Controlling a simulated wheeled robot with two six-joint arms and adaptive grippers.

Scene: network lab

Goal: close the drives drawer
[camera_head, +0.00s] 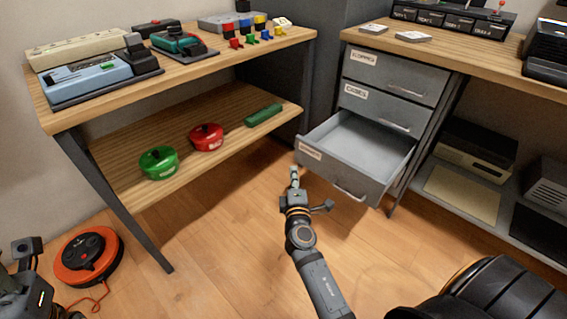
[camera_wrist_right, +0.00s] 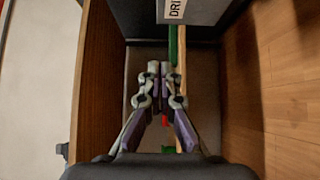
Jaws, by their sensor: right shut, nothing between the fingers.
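The drives drawer (camera_head: 343,185) is the bottom grey drawer of the cabinet under the right-hand bench. It is pulled well out and looks empty, with a labelled front and a bar handle. Part of its label (camera_wrist_right: 175,10) shows at the top of the right wrist view. My right gripper (camera_head: 294,177) is shut and empty, just left of the drawer front's labelled end. Its closed fingertips show in the right wrist view (camera_wrist_right: 160,68); I cannot tell whether they touch the drawer. Part of my left arm shows at the lower left, with no clear fingers.
Two shut drawers (camera_head: 397,76) sit above the open one. The left workbench (camera_head: 180,75) has a lower shelf (camera_head: 110,160) with a green pot, a red pot and a green block. An orange cable reel (camera_head: 88,256) lies on the floor. The floor before the drawer is clear.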

